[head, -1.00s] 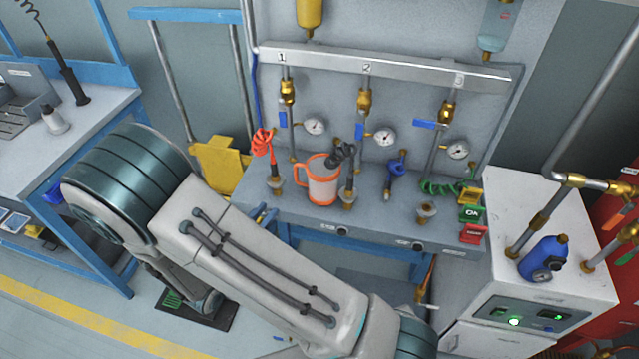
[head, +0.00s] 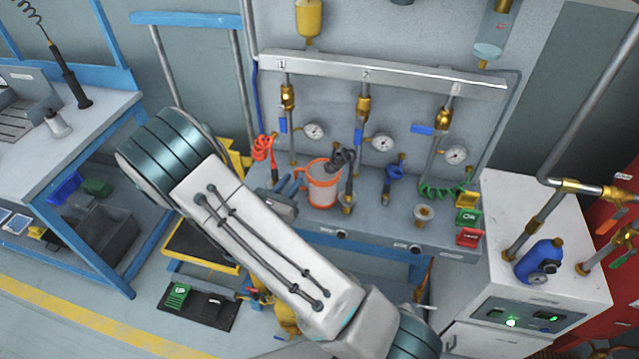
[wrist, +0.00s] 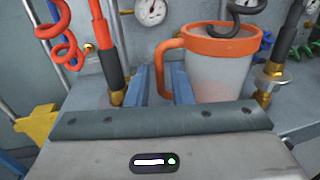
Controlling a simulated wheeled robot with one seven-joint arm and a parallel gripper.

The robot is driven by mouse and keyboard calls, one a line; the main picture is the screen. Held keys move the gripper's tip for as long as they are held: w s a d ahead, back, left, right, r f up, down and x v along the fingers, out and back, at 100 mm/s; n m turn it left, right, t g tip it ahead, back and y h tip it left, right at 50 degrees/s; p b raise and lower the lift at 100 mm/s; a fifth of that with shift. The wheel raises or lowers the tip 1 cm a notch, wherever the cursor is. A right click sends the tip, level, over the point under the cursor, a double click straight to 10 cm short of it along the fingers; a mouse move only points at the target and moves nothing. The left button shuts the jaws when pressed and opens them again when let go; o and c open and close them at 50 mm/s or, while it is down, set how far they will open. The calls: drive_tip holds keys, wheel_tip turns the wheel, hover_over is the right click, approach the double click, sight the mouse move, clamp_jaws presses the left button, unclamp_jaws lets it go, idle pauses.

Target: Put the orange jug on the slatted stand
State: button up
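The orange jug (head: 323,190), whitish-bodied with an orange rim and handle, stands upright on the grey bench below the gauges. It also shows in the wrist view (wrist: 222,75), handle to the left. My gripper (head: 292,183) is just left of the jug at handle height. In the wrist view its two blue fingers (wrist: 160,85) are apart, with the handle showing between and beyond them; I cannot tell whether they touch it. A grey slatted piece (head: 18,118) on the left workbench may be the slatted stand; it is cut by the picture edge.
A black nozzle on a coiled hose (head: 342,160) hangs at the jug's rim. A red coiled hose (head: 263,148) hangs to the left.

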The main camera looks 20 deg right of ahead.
drive_tip(key=shift+w+d, duration=0.45)
drive_tip(key=shift+w, duration=0.05)
clamp_jaws()
drive_tip(key=shift+r, duration=0.1)
